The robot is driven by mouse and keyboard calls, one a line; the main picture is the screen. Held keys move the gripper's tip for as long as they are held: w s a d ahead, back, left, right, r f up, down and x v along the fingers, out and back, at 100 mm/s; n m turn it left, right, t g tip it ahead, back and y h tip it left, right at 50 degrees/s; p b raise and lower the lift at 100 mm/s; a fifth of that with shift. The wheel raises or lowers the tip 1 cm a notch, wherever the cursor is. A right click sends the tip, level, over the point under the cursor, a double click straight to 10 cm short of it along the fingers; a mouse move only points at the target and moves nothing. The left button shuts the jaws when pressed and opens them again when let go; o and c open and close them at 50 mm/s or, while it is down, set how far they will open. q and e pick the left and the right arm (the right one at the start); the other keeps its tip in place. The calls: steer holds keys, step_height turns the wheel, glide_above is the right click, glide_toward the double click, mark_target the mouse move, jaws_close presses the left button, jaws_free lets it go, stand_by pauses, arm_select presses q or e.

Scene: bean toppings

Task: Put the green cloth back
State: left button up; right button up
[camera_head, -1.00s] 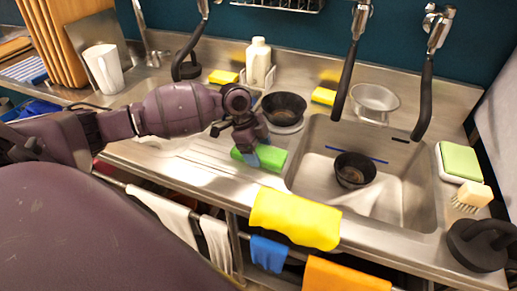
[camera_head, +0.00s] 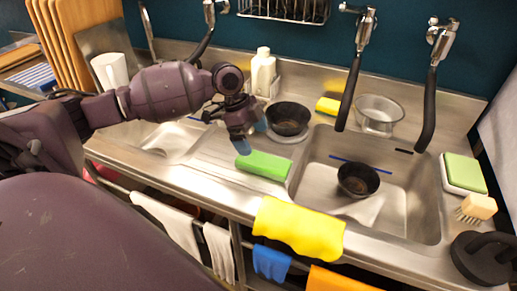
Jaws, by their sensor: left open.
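The green cloth (camera_head: 265,165) lies as a narrow folded strip on the steel drainboard (camera_head: 205,162), left of the right-hand sink basin. My left gripper (camera_head: 250,137) is open and empty, with its blue fingertips just above and behind the cloth's left end. I cannot tell for sure whether the near fingertip touches the cloth. My right gripper is not in view.
A black bowl (camera_head: 287,118) stands just behind my left gripper, and another black bowl (camera_head: 358,180) sits in the basin (camera_head: 410,205). A yellow cloth (camera_head: 298,228) hangs over the front edge. Black faucet handles (camera_head: 347,95) hang over the sink.

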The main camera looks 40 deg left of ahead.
arm_select(q)
steer(key=v, duration=0.4)
stand_by(0.5)
